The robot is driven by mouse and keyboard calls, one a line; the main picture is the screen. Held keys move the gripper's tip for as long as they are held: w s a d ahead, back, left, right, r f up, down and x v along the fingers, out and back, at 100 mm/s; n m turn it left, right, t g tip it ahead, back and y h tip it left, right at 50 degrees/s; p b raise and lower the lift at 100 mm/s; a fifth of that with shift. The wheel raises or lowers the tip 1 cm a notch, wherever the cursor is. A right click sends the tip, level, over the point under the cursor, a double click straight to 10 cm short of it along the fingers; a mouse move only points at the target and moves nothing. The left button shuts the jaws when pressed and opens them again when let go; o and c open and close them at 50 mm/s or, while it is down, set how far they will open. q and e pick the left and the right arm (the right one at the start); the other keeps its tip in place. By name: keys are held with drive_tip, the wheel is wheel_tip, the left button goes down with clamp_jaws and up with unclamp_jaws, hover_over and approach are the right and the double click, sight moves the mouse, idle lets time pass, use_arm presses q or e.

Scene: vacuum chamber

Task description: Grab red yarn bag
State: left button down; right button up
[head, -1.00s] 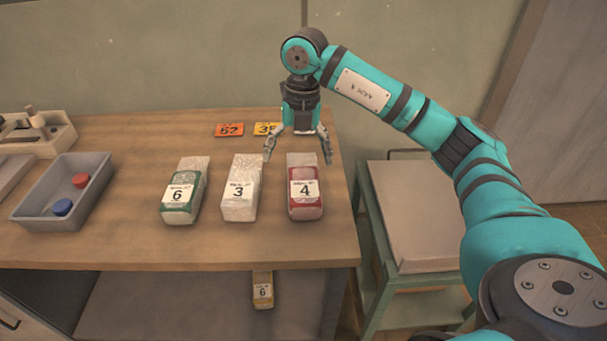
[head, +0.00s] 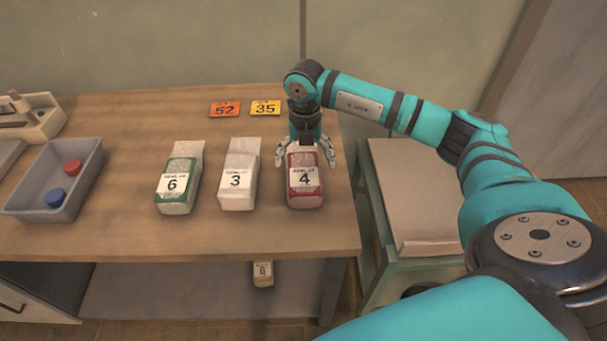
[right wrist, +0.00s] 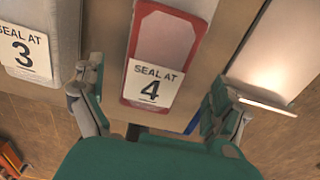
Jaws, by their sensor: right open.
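The red yarn bag (head: 305,179) lies on the table as the rightmost of three bags in the head view, with a white label marked 4. In the right wrist view the red bag (right wrist: 160,58) shows between the fingers, its label reading "SEAL AT 4". My right gripper (head: 305,160) is open at the bag's far end, one finger on each side. In the right wrist view the open gripper (right wrist: 158,105) has visible gaps between its fingers and the bag. My left gripper is not in view.
A white bag (head: 238,180) marked 3 and a green bag (head: 178,183) marked 6 lie to the left. A grey bin (head: 85,197) holds a red and a blue disc. Orange (head: 224,109) and yellow (head: 265,107) number cards lie behind.

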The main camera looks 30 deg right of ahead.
sight(303, 168)
drive_tip(key=shift+a+f+p, duration=0.1)
drive_tip(key=shift+f+p, duration=0.35)
drive_tip(key=shift+f, duration=0.2)
wheel_tip(303, 168, down, 4)
drive_tip(key=shift+w+r+p, duration=0.1)
drive_tip(key=shift+r+p, duration=0.1)
drive_tip(key=shift+p, duration=0.35)
drive_tip(key=shift+f, duration=0.25)
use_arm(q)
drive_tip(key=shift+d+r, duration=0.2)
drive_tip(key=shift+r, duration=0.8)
use_arm(e)
drive_tip(key=c, duration=1.2)
